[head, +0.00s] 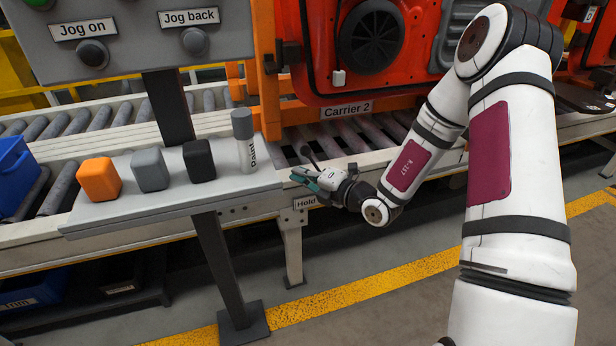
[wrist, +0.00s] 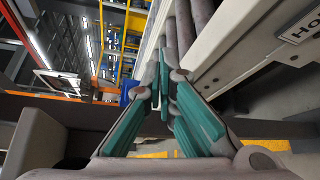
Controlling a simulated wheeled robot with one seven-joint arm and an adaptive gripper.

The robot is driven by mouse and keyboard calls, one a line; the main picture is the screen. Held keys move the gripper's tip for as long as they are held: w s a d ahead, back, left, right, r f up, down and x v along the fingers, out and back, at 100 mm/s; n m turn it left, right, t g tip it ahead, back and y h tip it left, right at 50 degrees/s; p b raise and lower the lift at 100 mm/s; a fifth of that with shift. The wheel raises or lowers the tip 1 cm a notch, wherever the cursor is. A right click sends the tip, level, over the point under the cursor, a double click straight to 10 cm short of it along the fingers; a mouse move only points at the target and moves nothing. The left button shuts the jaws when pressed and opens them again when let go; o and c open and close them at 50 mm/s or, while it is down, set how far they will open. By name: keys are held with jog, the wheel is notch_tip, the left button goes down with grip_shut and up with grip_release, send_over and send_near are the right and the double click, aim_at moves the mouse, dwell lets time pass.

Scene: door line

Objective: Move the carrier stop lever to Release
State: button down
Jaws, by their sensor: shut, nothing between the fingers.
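The carrier stop lever appears in the head view as a dark knob on a short stem (head: 306,153), rising from the conveyor's front rail just behind my gripper (head: 296,177). Its lower part is hidden by my gripper. A Hold label (head: 305,203) sits on the rail below; part of it also shows in the wrist view (wrist: 302,26). No Release label is readable. My gripper is shut and empty, its teal fingers pointing left in front of the rail. In the wrist view the fingers (wrist: 163,92) converge. I cannot tell whether they touch the lever.
The orange Carrier 2 (head: 346,110) stands on the roller conveyor behind. A grey shelf (head: 165,190) on a post, to the left, holds orange, grey and black blocks and a Paint marker (head: 246,150). A jog button panel (head: 140,42) is above it. Floor in front is open.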

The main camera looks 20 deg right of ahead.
aim_at(304, 156)
jog(key=w, duration=0.2)
jog(key=w+b, duration=0.1)
jog(key=w, duration=0.1)
jog(key=w+d+b, duration=0.1)
jog(key=shift+w+r, duration=0.15)
jog(key=shift+w, duration=0.25)
jog(key=shift+d+r+m+p, duration=0.4)
jog(key=shift+d+r+p, duration=0.2)
jog(key=shift+d+p, duration=0.25)
jog(key=d+r+m+t+y+p, duration=0.1)
jog(key=d+m+t, duration=0.4)
jog(key=d, duration=1.4)
jog(key=shift+d+m+p, duration=0.3)
jog(key=shift+m+p, duration=0.55)
jog(key=shift+m, duration=1.15)
